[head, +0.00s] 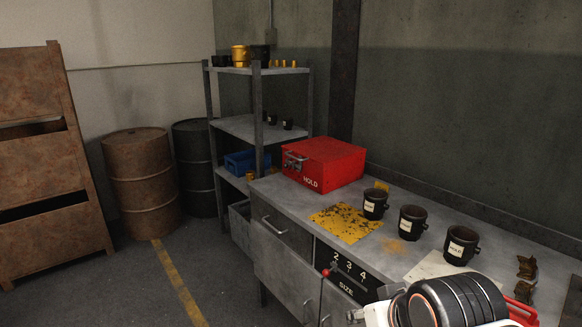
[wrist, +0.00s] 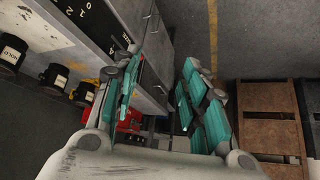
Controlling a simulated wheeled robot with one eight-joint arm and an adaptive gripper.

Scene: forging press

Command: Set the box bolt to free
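The red box (head: 331,164) sits on the far end of the grey workbench, with "HOLD" lettered on its front. A small metal bolt or latch (head: 294,161) shows on its front left face; its exact position is too small to tell. In the wrist view, a red part of the box (wrist: 127,121) shows low down, partly hidden behind the left finger. My gripper (wrist: 162,75) has teal pads spread apart with nothing between them, well short of the box. In the head view only my arm shows, at the lower right, and the gripper is not visible.
Several dark labelled cups (head: 413,222) stand along the workbench (head: 289,205). A worn yellow patch (head: 345,222) lies before the box. A size panel (head: 349,272) and a red-knobbed lever (head: 326,273) are on the bench front. Shelves, drums and a rusty rack stand beyond; the floor left is clear.

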